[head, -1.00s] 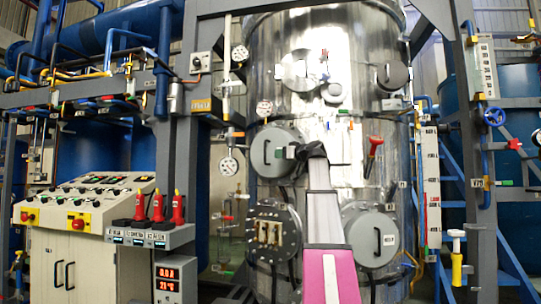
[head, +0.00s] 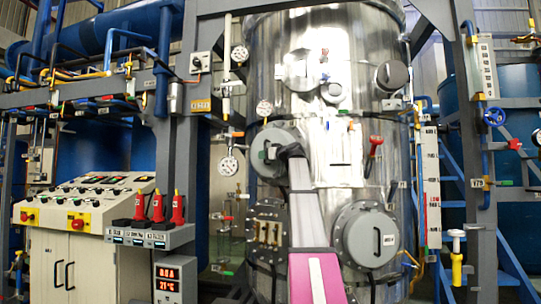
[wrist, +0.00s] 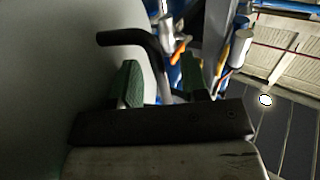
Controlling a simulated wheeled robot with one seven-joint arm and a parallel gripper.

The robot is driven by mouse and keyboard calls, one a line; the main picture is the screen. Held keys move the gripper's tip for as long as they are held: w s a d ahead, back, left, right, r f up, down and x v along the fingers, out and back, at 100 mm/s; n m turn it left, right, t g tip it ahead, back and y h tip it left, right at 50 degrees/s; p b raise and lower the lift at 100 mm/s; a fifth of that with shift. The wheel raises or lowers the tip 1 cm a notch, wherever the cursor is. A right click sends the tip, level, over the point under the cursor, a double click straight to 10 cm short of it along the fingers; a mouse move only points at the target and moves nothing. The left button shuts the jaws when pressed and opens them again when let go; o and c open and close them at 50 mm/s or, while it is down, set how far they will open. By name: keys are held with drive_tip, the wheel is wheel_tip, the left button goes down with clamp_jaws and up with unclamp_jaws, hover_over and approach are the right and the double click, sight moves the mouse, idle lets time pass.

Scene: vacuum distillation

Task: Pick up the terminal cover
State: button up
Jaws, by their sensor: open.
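A round grey cover with a black bar handle (head: 262,150) is on the shiny tank, left of centre in the head view. I cannot tell for certain that it is the terminal cover. My gripper (head: 287,152) is at its right side and hides part of it. In the wrist view my gripper (wrist: 163,82) is open, with two green-padded fingers. The bent black handle (wrist: 125,38) runs down into the gap between them, and a smooth grey surface (wrist: 50,80) fills the left. Contact between fingers and handle is not clear.
Below is a flange with exposed yellowish terminals (head: 268,232), partly behind my arm. Another round cover (head: 368,238) is at lower right. A red handle (head: 374,146) and gauges (head: 264,108) sit on or near the tank. A control console (head: 85,210) stands at left.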

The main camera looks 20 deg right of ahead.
drive_tip(key=shift+c, duration=0.3)
clamp_jaws()
drive_tip(key=shift+r, duration=0.15)
